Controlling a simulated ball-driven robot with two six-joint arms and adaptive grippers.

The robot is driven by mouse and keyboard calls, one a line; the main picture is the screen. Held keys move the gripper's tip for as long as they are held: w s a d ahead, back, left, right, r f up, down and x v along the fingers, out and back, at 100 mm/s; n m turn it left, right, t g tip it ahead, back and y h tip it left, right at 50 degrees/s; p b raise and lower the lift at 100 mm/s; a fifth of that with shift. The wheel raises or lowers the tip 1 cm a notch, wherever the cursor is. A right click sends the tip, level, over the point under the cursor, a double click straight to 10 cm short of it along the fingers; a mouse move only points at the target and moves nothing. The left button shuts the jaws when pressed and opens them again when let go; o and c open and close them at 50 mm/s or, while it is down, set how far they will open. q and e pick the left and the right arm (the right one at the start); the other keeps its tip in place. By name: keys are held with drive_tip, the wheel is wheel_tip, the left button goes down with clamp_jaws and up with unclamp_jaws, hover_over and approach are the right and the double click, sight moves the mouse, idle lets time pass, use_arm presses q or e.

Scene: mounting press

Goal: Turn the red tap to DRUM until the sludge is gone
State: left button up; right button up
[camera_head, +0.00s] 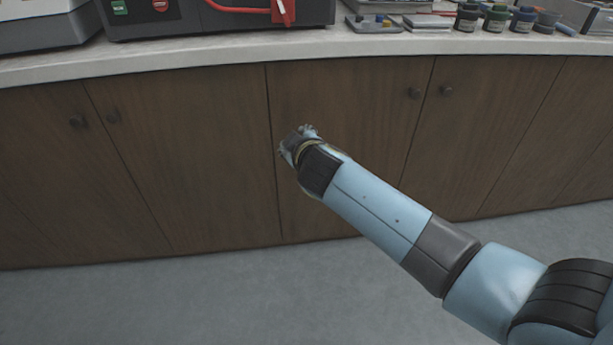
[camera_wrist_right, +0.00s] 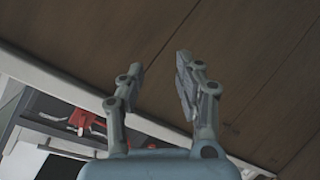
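The red tap (camera_head: 284,11) hangs at the front of a dark machine (camera_head: 200,22) on the counter, cut off by the top edge of the head view. A red hose (camera_head: 238,9) runs to it from the left. In the right wrist view the red tap (camera_wrist_right: 84,120) shows at the lower left, beyond the gripper's fingers. My right gripper (camera_head: 297,139) is below the counter edge, in front of the cabinet doors and apart from the tap. In its wrist view the gripper (camera_wrist_right: 159,67) is open and empty. No DRUM mark or sludge can be made out. My left gripper is out of view.
The pale counter edge (camera_head: 180,61) lies between my right gripper and the tap. Brown cabinet doors (camera_head: 180,160) with knobs stand below. Green and red buttons (camera_head: 120,7) are on the machine. Several small jars (camera_head: 495,17) and a grey tray (camera_head: 374,24) stand to the right.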

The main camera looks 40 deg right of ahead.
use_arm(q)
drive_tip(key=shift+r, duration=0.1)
use_arm(e)
drive_tip(key=s+f+g+y, duration=0.1)
drive_tip(key=s+f, duration=0.3)
drive_tip(key=f, duration=0.3)
drive_tip(key=shift+a+f+g, duration=0.15)
drive_tip(key=shift+a+g, duration=0.15)
drive_tip(key=shift+o, duration=0.5)
